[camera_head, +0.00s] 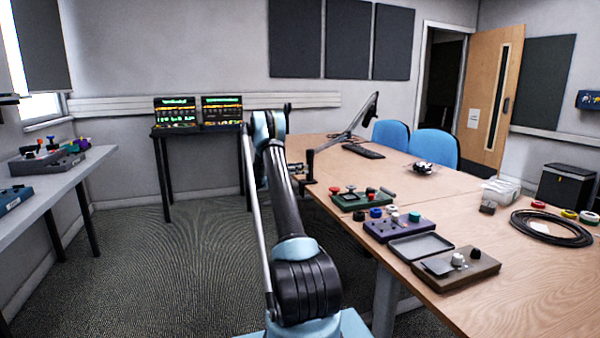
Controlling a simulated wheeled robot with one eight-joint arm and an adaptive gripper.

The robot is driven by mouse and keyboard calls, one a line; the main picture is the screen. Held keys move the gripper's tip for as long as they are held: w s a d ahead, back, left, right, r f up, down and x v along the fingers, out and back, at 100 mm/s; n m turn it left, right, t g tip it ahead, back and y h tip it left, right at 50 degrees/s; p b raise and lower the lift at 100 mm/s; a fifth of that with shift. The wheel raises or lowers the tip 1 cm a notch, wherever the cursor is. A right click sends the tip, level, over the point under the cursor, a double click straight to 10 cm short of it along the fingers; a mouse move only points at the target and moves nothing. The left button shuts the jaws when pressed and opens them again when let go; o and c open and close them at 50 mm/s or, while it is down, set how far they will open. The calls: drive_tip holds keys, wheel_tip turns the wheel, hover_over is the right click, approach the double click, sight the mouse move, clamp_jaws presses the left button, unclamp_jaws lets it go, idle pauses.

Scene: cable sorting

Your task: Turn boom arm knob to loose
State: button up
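A boom arm (340,138) stands clamped at the left edge of the wooden table, with a dark flat head (370,109) at its raised right end. Its dark post and clamp (309,165) sit just right of my arm and are partly hidden by it. The boom arm's knob is too small to tell apart, so its setting cannot be read. My arm rises through the middle of the view, left of the table. My gripper cannot be made out in this view.
The wooden table (545,285) carries a green control box (349,203), a purple one (392,231), a brown one (470,274) and a black cable coil (551,229). Blue chairs (434,147) stand behind it. A side bench (60,180) is at left; the floor between is clear.

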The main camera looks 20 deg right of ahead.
drive_tip(key=c, duration=1)
drive_tip(key=shift+m, duration=0.6)
drive_tip(key=o, duration=1.1)
drive_tip(key=shift+a, duration=0.1)
drive_tip(key=a, duration=1.2)
drive_tip(key=shift+s+f, duration=0.1)
drive_tip(key=shift+s, duration=0.05)
